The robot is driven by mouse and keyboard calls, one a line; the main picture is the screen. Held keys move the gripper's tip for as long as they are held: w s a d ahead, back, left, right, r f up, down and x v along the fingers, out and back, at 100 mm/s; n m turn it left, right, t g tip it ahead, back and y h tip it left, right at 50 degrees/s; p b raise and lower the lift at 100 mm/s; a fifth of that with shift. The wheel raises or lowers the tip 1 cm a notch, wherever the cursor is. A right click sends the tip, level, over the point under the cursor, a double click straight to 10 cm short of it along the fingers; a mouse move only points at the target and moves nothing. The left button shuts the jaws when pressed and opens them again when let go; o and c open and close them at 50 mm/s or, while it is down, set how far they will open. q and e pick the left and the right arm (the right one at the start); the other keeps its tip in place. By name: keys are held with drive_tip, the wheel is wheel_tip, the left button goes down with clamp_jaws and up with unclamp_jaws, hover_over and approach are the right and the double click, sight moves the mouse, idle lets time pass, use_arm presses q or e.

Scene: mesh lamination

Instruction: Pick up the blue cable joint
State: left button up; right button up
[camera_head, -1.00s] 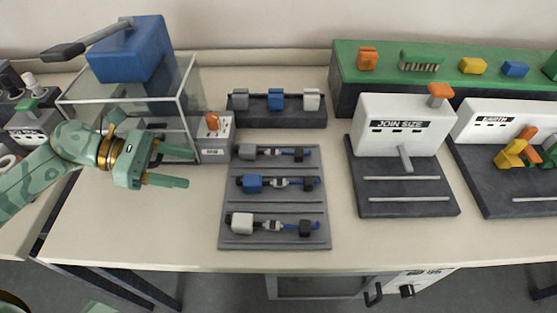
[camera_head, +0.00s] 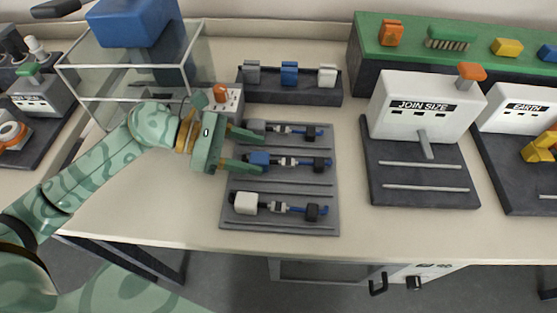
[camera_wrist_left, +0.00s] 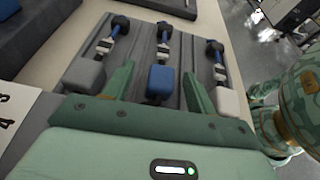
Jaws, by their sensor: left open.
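The blue cable joint (camera_head: 259,158) lies in the middle row of the grey tray (camera_head: 232,221), its cable running right to a dark end piece. It also shows in the left wrist view (camera_wrist_left: 161,80), between my two fingers. My left gripper (camera_head: 246,149) is open at the tray's left edge, one finger on each side of the blue block. In the wrist view the fingers (camera_wrist_left: 156,90) stand apart from the block on both sides. A grey joint (camera_wrist_left: 85,75) lies left of the fingers and a white joint (camera_head: 245,203) to their right. My right gripper is not in view.
A rack (camera_head: 290,93) with grey, blue and white blocks stands behind the tray. A box with an orange switch (camera_head: 222,98) and a glass case (camera_head: 120,76) are close to my left arm. The JOIN SIZE station (camera_head: 421,110) stands to the right. The table front is clear.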

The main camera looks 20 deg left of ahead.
sight(264, 157)
use_arm(q)
drive_tip(key=x, duration=0.3)
drive_tip(key=shift+s+d+f, duration=0.1)
drive_tip(key=shift+d+f, duration=0.1)
drive_tip(key=shift+d, duration=0.1)
drive_tip(key=c, duration=1.1)
drive_tip(key=shift+r, duration=0.1)
